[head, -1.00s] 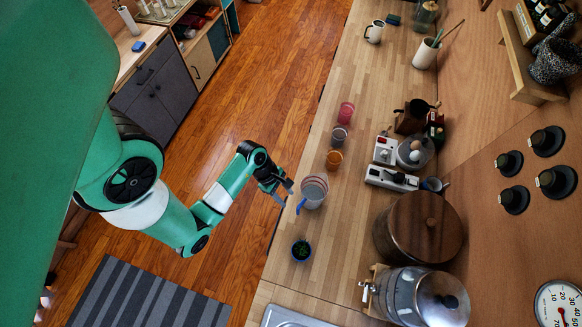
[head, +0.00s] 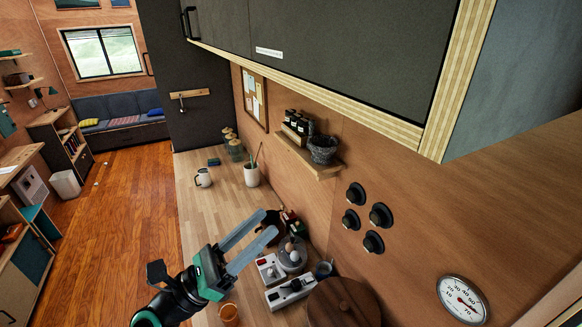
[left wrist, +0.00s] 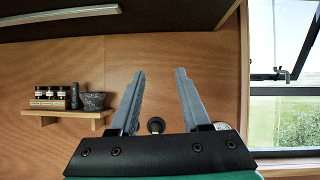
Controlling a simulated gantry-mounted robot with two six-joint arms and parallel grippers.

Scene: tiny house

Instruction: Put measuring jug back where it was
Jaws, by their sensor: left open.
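The measuring jug is not visible in either view now. My left gripper (head: 270,222) is open, its two grey fingers raised above the wooden counter (head: 208,215) and pointing toward the back wall. In the left wrist view the open fingers (left wrist: 160,75) have nothing between them, with the wooden wall behind. My right gripper is not in view.
A dark upper cabinet (head: 340,45) overhangs the counter. A wall shelf (head: 310,160) holds spice jars and a mortar (head: 323,150). A white scale-like device (head: 290,292), an orange cup (head: 229,314) and a round wooden lid (head: 343,303) are on the counter.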

